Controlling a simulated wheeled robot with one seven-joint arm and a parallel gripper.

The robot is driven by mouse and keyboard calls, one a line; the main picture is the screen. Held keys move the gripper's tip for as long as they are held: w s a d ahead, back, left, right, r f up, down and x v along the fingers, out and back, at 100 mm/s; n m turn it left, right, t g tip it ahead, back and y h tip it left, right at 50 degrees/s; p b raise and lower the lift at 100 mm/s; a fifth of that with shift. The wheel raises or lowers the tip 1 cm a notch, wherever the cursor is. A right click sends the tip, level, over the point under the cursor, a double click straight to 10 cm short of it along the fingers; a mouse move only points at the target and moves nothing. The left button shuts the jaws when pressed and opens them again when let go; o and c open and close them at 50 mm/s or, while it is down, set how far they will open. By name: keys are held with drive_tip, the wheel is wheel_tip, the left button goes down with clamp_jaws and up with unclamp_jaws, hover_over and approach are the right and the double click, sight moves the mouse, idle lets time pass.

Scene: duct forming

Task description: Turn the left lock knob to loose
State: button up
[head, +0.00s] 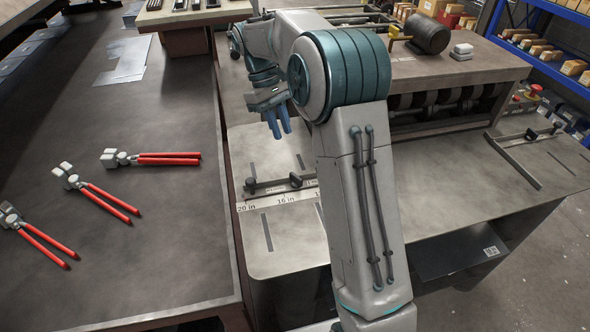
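The left stop bar (275,187) lies across the left part of the grey metal work table, behind a printed inch scale (280,199). A small dark upright knob (252,184) stands at its left end, and another dark fitting (295,180) sits farther right along it. I cannot tell which is the lock knob, or whether it is tight or loose. My gripper (280,130) hangs above and behind the bar, its blue fingers pointing down with a small gap between them. It appears open and empty, and touches neither knob.
A second stop bar (513,160) with a dark knob (531,135) is at the table's right. Several red-handled hand tools (107,202) lie on the dark bench (150,255) at left. A roller machine (450,93) stands behind. My arm hides the table's middle.

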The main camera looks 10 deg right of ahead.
sight(297, 176)
drive_tip(key=x, duration=1.3)
drive_tip(key=shift+d+f, duration=0.1)
drive_tip(key=shift+f, duration=0.05)
clamp_jaws()
